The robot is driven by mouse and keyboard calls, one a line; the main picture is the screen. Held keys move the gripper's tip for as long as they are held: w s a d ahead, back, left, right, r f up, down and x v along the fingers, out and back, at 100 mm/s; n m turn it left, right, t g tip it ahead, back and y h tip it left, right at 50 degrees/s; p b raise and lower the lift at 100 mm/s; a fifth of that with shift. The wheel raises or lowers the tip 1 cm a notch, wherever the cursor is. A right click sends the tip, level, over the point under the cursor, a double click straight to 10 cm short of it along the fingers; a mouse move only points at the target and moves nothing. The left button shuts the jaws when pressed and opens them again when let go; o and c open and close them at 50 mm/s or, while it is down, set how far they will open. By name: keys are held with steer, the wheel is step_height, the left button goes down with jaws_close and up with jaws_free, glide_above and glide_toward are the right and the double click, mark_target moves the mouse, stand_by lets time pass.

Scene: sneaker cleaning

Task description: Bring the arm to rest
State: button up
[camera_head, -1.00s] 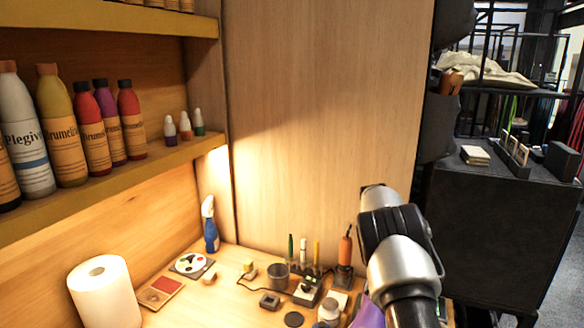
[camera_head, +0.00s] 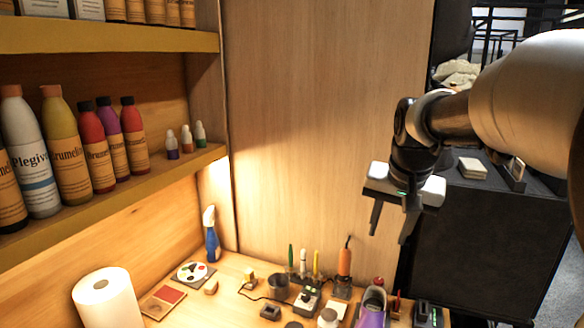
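My gripper (camera_head: 391,232) is in the right half of the head view, raised above the right end of the workbench (camera_head: 222,307). Its two dark fingers point down and stand apart, with nothing visible between them. My arm reaches in from the right edge. A purple and grey object, seemingly a sneaker (camera_head: 372,308), sits on the bench below the gripper, apart from it and cut off by the bottom edge.
A paper towel roll (camera_head: 108,300) and a blue spray bottle (camera_head: 211,238) stand at the left of the bench. Small tools and an orange-handled tool (camera_head: 344,262) stand mid-bench. Bottles fill the shelf (camera_head: 120,188) at left. A dark cabinet (camera_head: 480,235) stands at right.

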steer(key=s+a+n+p, duration=0.1)
steer(key=s+a+n, duration=0.1)
steer(key=s, duration=0.9)
steer(key=s+a+n+t+p, duration=0.1)
steer(key=s+a+n, duration=0.1)
steer(key=s, duration=0.8)
steer(key=shift+s+a+n, duration=0.4)
steer(key=shift+a, duration=0.3)
